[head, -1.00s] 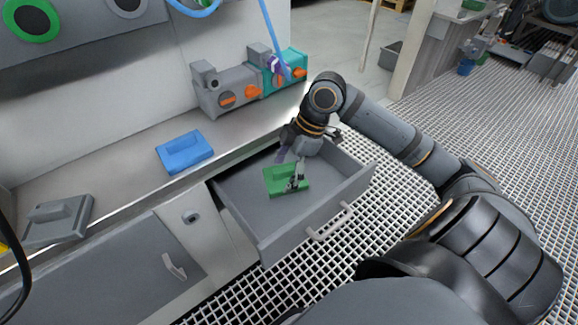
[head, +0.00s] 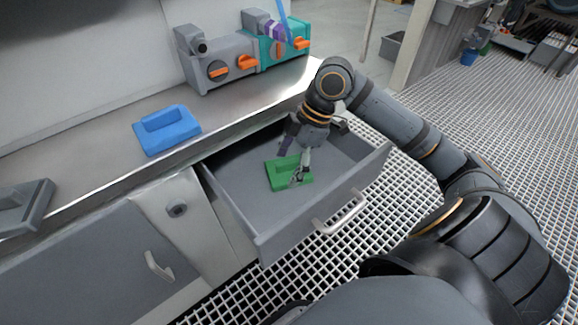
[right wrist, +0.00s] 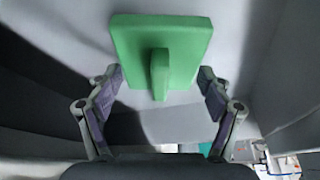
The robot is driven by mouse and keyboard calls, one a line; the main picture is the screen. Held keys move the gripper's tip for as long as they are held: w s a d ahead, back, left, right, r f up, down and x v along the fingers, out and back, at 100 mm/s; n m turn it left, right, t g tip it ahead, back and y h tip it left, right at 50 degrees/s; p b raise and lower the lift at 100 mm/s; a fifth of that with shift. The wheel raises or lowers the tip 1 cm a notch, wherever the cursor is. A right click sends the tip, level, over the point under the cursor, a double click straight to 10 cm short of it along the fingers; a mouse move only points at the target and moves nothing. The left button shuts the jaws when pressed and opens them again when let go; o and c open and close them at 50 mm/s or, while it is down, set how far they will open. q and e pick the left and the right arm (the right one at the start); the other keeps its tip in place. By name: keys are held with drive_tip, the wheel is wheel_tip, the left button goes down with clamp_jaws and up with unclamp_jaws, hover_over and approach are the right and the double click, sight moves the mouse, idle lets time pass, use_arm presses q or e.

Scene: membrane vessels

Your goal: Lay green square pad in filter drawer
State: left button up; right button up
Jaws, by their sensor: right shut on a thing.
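The green square pad (head: 277,174) has a raised ridge and is inside the open filter drawer (head: 232,207), over its grey floor. My right gripper (head: 298,178) reaches down into the drawer and is shut on the green pad. In the right wrist view the pad (right wrist: 130,45) shows ahead, with the fingers (right wrist: 160,85) at either side of it and the ridge between them. I cannot tell whether the pad touches the drawer floor. My left gripper is not in view.
A blue pad (head: 170,135) lies on the metal counter (head: 95,160), and a grey one (head: 22,208) is at the left edge. Grey and teal units with orange knobs (head: 218,68) stand at the back. The drawer's front wall has a pale handle (head: 342,214).

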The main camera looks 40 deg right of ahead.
drive_tip(key=shift+f, duration=0.1)
drive_tip(key=o, duration=1.1)
